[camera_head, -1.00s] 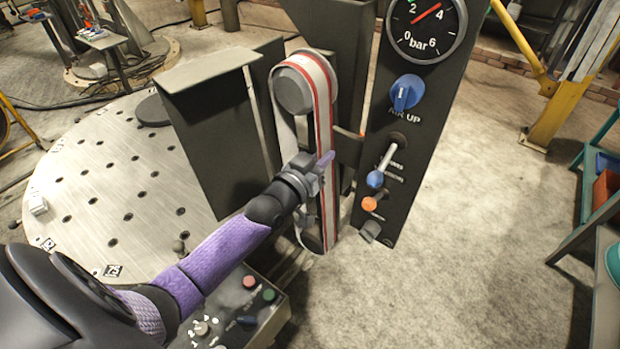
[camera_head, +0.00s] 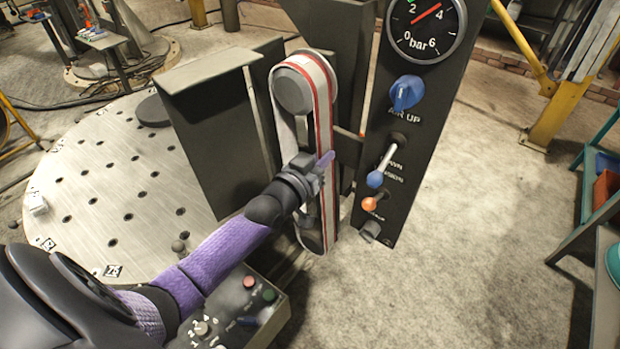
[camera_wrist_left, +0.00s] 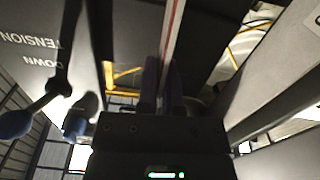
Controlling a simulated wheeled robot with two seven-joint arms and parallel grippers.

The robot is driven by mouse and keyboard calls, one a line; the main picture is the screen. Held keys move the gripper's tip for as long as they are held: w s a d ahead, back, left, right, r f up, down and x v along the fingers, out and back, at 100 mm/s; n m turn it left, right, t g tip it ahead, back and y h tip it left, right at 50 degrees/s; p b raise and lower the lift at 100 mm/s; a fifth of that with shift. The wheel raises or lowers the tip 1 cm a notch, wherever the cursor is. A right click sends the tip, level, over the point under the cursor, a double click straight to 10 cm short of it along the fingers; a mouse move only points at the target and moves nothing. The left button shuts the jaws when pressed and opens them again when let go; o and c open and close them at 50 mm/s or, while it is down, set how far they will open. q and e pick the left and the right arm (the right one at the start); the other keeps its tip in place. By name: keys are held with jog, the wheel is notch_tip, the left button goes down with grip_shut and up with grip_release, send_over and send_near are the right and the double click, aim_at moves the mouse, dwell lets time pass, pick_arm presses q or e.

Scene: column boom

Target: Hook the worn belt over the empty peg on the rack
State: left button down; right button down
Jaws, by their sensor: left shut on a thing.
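The belt (camera_head: 321,100), pale grey with red edge stripes, loops around an upper grey roller (camera_head: 293,92) and runs down past a lower roller (camera_head: 308,229). My left gripper (camera_head: 318,168) is shut on the belt's front run, about midway between the rollers. In the left wrist view the belt (camera_wrist_left: 172,45) shows as a thin, edge-on strip between the fingers (camera_wrist_left: 163,85). The rack and its peg cannot be made out in these frames. My right gripper is not in view.
A dark control panel (camera_head: 385,222) stands right of the belt, with a pressure gauge (camera_head: 426,25), blue knob (camera_head: 406,92) and tension lever (camera_head: 384,163). A round perforated plate (camera_head: 95,185) lies left. A button box (camera_head: 262,318) is below. Open floor (camera_head: 470,240) is at right.

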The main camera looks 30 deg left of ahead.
pick_arm(q)
jog(key=shift+r, duration=0.1)
dwell(0.6)
jog(key=shift+d+r+p, duration=0.1)
jog(key=shift+r+p, duration=0.05)
jog(key=shift+p, duration=0.25)
jog(key=shift+s+p, duration=0.35)
jog(key=shift+s, duration=0.2)
jog(key=s+p, duration=0.3)
jog(key=s, duration=0.4)
jog(key=shift+s+a+p, duration=0.2)
jog(key=shift+a+p, duration=0.15)
jog(key=shift+p, duration=0.05)
dwell(0.5)
